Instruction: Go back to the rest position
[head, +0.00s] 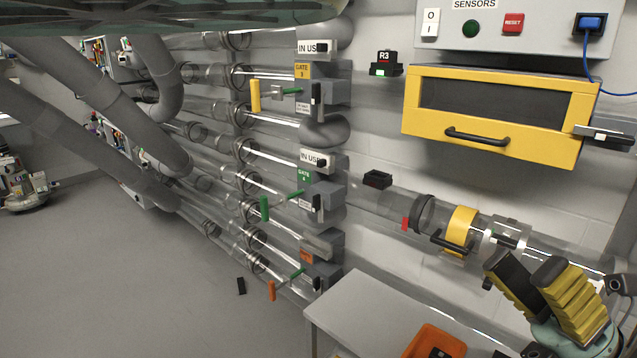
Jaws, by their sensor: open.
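My gripper (529,268) is at the lower right in the head view, above the grey table (365,305). Its two black and yellow fingers point up and are spread apart, with nothing between them. It is just below and in front of the clear tube with the yellow collar (461,230). From this view I cannot tell whether it touches the tube. Part of my arm is cut off by the right edge of the picture.
A yellow-framed box (490,117) with a black handle hangs on the wall above the tube. A sensor panel (548,38) is above it. Gate valves (322,185) stand left of the tube. An orange tray (434,341) sits on the table. The floor (130,270) at left is mostly clear.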

